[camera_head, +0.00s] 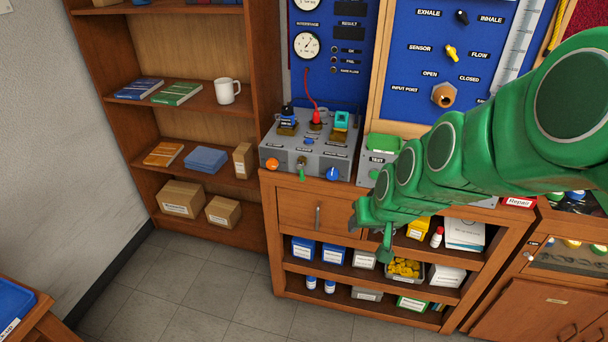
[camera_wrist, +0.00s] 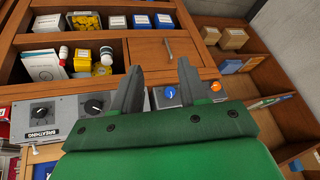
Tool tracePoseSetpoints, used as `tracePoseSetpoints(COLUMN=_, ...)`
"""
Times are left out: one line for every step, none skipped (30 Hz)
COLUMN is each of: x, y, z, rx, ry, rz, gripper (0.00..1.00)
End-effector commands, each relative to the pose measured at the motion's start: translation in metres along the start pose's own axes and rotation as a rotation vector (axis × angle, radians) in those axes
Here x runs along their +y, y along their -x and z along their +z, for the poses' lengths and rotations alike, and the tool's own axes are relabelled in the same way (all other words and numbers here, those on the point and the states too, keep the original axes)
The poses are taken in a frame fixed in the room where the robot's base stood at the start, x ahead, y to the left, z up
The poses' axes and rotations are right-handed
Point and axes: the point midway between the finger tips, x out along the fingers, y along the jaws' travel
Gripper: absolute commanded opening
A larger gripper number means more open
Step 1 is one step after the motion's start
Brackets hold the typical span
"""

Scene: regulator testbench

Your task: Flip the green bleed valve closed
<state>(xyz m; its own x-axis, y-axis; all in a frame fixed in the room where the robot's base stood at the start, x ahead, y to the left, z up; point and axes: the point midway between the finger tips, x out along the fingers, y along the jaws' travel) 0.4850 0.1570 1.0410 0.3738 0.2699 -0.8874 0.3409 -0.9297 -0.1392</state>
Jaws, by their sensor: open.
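The green bleed valve (camera_head: 301,174) is a small green lever hanging at the lower front of the grey regulator box, between an orange knob (camera_head: 272,164) and a blue knob (camera_head: 332,174). My gripper (camera_head: 368,228) is open and empty, to the right of the valve and lower in the head view, apart from it. In the wrist view my gripper (camera_wrist: 157,75) shows two spread dark fingers with nothing held between them. The blue knob (camera_wrist: 170,93) and the orange knob (camera_wrist: 215,86) show there too, but the valve is not visible; the right finger covers the space between the knobs.
The regulator box (camera_head: 322,150) stands on a wooden cabinet with a drawer (camera_head: 300,211) below. A grey tester with dials (camera_wrist: 75,109) stands beside the box. Open shelves hold cartons and bottles. The floor (camera_head: 190,280) in front at left is clear.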

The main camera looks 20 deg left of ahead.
Motion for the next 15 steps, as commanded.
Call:
tracePoseSetpoints(x=-0.007, y=-0.013, z=-0.011, rx=0.030, ry=0.011, rz=-0.012, gripper=0.43)
tracePoseSetpoints(x=-0.010, y=-0.019, z=-0.018, rx=0.050, ry=0.017, rz=-0.016, gripper=0.43)
tracePoseSetpoints(x=-0.015, y=-0.028, z=-0.028, rx=0.077, ry=0.024, rz=-0.022, gripper=0.43)
tracePoseSetpoints(x=-0.018, y=-0.034, z=-0.035, rx=0.100, ry=0.030, rz=-0.026, gripper=0.43)
tracePoseSetpoints(x=-0.022, y=-0.040, z=-0.042, rx=0.120, ry=0.034, rz=-0.030, gripper=0.43)
tracePoseSetpoints(x=-0.026, y=-0.047, z=-0.052, rx=0.151, ry=0.039, rz=-0.033, gripper=0.43)
tracePoseSetpoints(x=-0.029, y=-0.054, z=-0.057, rx=0.169, ry=0.043, rz=-0.037, gripper=0.43)
tracePoseSetpoints(x=-0.033, y=-0.060, z=-0.064, rx=0.190, ry=0.047, rz=-0.039, gripper=0.43)
tracePoseSetpoints(x=-0.037, y=-0.068, z=-0.072, rx=0.218, ry=0.052, rz=-0.042, gripper=0.43)
tracePoseSetpoints(x=-0.041, y=-0.073, z=-0.078, rx=0.239, ry=0.055, rz=-0.044, gripper=0.43)
tracePoseSetpoints(x=-0.044, y=-0.079, z=-0.084, rx=0.262, ry=0.057, rz=-0.046, gripper=0.43)
tracePoseSetpoints(x=-0.048, y=-0.087, z=-0.091, rx=0.287, ry=0.061, rz=-0.047, gripper=0.43)
tracePoseSetpoints(x=-0.051, y=-0.093, z=-0.097, rx=0.309, ry=0.064, rz=-0.047, gripper=0.43)
tracePoseSetpoints(x=-0.054, y=-0.098, z=-0.102, rx=0.327, ry=0.067, rz=-0.047, gripper=0.43)
tracePoseSetpoints(x=-0.057, y=-0.105, z=-0.109, rx=0.357, ry=0.070, rz=-0.045, gripper=0.43)
